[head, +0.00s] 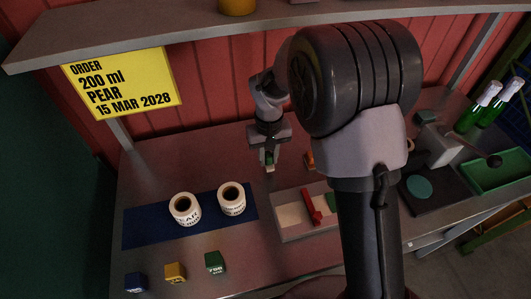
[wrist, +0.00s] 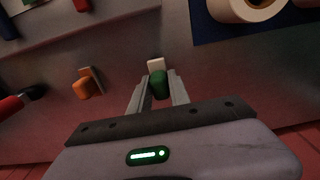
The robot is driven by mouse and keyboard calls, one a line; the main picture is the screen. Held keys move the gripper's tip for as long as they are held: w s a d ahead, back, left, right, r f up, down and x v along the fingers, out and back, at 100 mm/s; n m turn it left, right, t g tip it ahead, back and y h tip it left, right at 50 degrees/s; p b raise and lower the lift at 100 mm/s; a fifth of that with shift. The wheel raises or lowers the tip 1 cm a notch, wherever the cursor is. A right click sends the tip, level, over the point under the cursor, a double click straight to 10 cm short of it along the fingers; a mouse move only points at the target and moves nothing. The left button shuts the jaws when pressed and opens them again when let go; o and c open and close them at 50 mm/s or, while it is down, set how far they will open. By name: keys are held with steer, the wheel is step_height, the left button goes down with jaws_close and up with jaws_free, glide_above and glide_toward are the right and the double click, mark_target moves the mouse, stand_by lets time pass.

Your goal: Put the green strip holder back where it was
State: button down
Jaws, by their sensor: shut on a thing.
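My gripper (head: 268,157) is over the back middle of the bench, pointing down. In the wrist view my gripper (wrist: 158,88) is shut on the green strip holder (wrist: 159,84). A pale strip end (wrist: 156,65) shows just beyond the green part. In the head view the green holder (head: 268,158) is small between the fingers. I cannot tell whether it touches the bench. An orange holder (wrist: 84,87) stands apart to the left of my gripper in the wrist view; in the head view it (head: 309,160) is to the right, partly behind my arm.
A pale tray (head: 283,229) holds a red tool (head: 312,206) and a green thing. Two label rolls (head: 184,209) (head: 232,198) stand on a blue mat (head: 145,229). Blue, yellow and green blocks line the front. Green bottles and a green tray (head: 500,177) are at right.

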mark_target(269, 164)
step_height(269, 164, down, 4)
steer(key=shift+s+r+b, duration=0.15)
steer(key=shift+r+b, duration=0.1)
steer(key=shift+b, duration=0.45)
steer(key=shift+s+d+r, duration=0.1)
steer(key=shift+s+r, duration=0.2)
steer(key=shift+s, duration=0.05)
steer(key=shift+w+f, duration=0.1)
steer(key=shift+f, duration=0.1)
steer(key=c, duration=1.2)
jaws_free()
